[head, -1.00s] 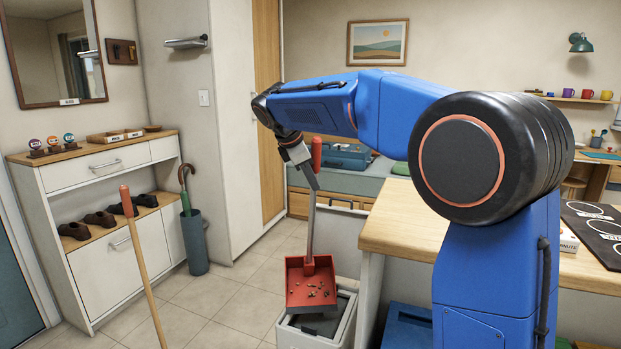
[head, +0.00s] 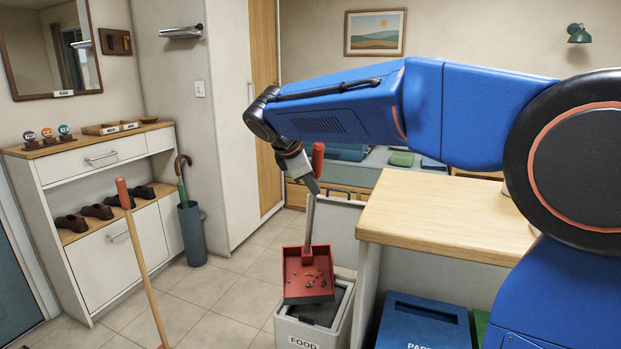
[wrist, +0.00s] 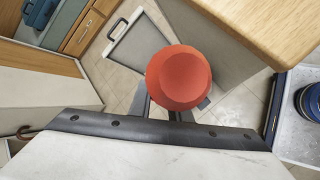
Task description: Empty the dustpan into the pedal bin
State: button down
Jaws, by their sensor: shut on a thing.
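The red dustpan (head: 307,276) hangs from its grey-and-red handle (head: 310,222), with several small crumbs in its pan. It is over the open top of the pale bin (head: 342,325) labelled FOOD, and hides part of the opening. I cannot tell whether pan and bin touch. My gripper (head: 313,183) is shut on the upper handle. In the wrist view, the round red handle end (wrist: 180,78) stands between my gripper's fingers (wrist: 172,108); the pan is hidden there.
A wooden counter (head: 440,215) stands close right of the dustpan. A blue bin (head: 422,322) is under it. A long-handled tool (head: 143,265) stands at the left, before a shoe cabinet (head: 95,258). Tiled floor (head: 215,290) is clear between.

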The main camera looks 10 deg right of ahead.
jog(key=s+a+f+t, duration=0.1)
jog(key=s+f, duration=0.3)
jog(key=s, duration=0.4)
jog(key=s+a+f+m+t+h, duration=0.1)
jog(key=s+f+t, duration=0.2)
jog(key=s, duration=0.6)
jog(key=s+a+f+t, duration=0.1)
jog(key=s+f+t, duration=0.1)
jog(key=s+f, duration=0.3)
jog(key=shift+s+a+f+m+h, duration=0.3)
jog(key=shift+s+f, duration=0.05)
jog(key=shift+s, duration=1.55)
dwell(0.6)
